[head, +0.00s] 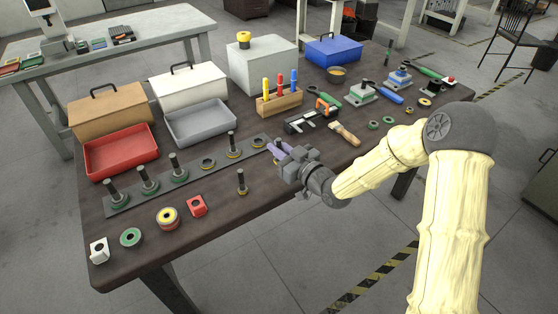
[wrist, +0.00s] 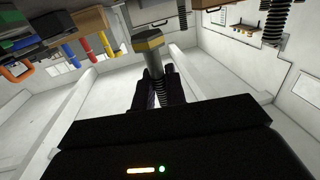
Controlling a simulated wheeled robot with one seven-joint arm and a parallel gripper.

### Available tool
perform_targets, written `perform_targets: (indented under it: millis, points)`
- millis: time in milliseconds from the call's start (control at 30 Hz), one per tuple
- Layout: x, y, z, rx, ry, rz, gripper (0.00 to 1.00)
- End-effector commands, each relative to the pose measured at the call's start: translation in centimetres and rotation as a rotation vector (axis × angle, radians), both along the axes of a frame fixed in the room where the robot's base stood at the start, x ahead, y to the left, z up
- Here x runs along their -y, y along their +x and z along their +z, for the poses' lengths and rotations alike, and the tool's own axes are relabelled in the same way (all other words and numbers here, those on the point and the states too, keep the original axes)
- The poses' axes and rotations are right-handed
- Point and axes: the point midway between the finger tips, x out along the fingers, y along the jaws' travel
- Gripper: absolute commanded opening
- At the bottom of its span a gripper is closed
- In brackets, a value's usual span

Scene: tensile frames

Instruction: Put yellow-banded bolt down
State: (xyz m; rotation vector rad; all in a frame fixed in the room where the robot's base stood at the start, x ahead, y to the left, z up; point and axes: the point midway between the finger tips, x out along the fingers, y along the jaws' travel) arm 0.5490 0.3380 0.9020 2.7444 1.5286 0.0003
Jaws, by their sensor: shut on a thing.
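My gripper (head: 279,150) is over the front part of the dark table, just off the right end of a dark strip (head: 195,160). In the wrist view its dark fingers (wrist: 156,97) are shut on the threaded shank of the yellow-banded bolt (wrist: 154,60). The bolt's grey hex head, with a yellow band under it, sticks out beyond the fingers. In the head view the held bolt is mostly hidden by the gripper. The strip carries several upright bolts and ring-like pieces. Another upright bolt (head: 242,183) stands apart on the table, in front of the strip.
A red tray (head: 121,153), grey tray (head: 200,124), and wooden holder (head: 279,103) with coloured tools stand behind the strip. A clamp (head: 306,122) and brush (head: 344,133) lie right of my gripper. Small red, green and white pieces line the front left. Bare table shows ahead of the strip.

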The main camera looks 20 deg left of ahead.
Motion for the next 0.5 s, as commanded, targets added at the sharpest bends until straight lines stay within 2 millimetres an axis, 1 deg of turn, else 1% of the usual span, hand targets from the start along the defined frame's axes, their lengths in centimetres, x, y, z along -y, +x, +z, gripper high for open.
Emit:
perform_targets:
  millis: [67, 133, 300, 400, 500]
  points:
    - [0.0, 0.0, -0.4, -0.001, 0.001, 0.000, 0.00]
    - [0.0, 0.0, -1.2, -0.003, 0.001, 0.000, 0.00]
    - [0.0, 0.0, -3.9, -0.004, 0.000, -0.001, 0.00]
    - [0.0, 0.0, -4.6, -0.001, 0.002, -0.001, 0.00]
    - [0.0, 0.0, -4.5, 0.001, 0.002, 0.000, 0.00]
